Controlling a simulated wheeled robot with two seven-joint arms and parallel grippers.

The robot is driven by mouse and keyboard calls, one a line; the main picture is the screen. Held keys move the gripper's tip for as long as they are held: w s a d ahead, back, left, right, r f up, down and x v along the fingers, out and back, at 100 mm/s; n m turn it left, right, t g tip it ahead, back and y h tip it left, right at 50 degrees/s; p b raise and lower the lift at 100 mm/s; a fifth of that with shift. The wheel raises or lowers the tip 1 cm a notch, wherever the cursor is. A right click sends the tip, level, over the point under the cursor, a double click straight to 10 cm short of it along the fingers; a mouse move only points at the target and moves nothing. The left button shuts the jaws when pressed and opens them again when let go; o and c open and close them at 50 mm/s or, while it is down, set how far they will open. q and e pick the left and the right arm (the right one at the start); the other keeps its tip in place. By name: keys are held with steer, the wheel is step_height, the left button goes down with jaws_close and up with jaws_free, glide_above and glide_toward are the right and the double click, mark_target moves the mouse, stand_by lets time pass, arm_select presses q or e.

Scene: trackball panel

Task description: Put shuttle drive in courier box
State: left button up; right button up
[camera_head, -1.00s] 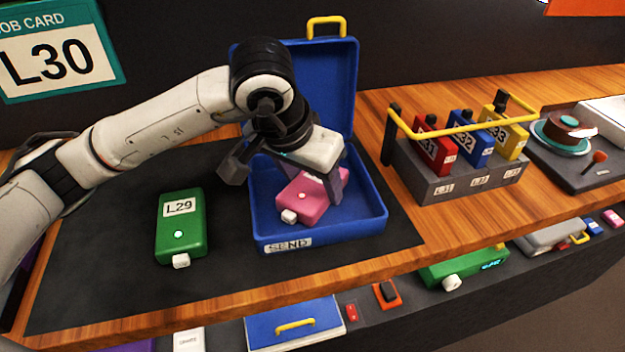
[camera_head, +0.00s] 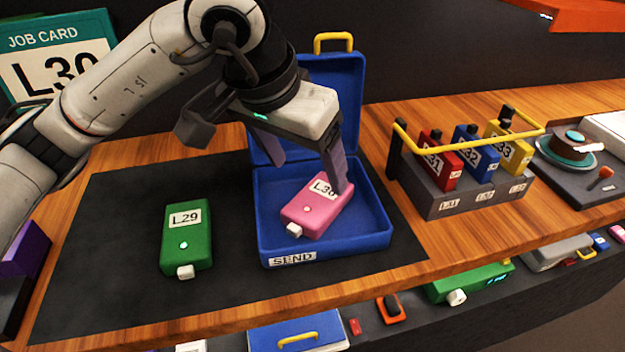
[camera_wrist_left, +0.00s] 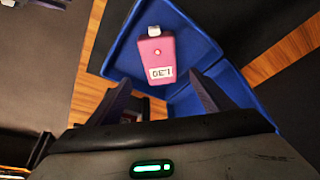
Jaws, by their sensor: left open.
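The pink shuttle drive (camera_head: 312,212), with a label that reads L30 in the left wrist view (camera_wrist_left: 155,58), lies flat inside the open blue courier box (camera_head: 372,243) marked SEND. The box lid stands upright at the back with a yellow handle. My left gripper (camera_head: 308,172) is open and above the box, with its fingers apart and nothing between them. In the head view one finger covers part of the drive's label edge. In the left wrist view the drive lies beyond the fingertips (camera_wrist_left: 163,95). My right gripper is not in view.
A green drive (camera_head: 187,245) labelled L29 lies on the dark mat left of the box. A grey rack (camera_head: 450,200) with red, blue and yellow drives and a yellow bar stands to the right. A job card (camera_head: 55,60) reading L30 is at the upper left.

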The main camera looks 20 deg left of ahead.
arm_select(q)
steer(key=shift+v, duration=1.25)
steer(key=shift+c, duration=0.5)
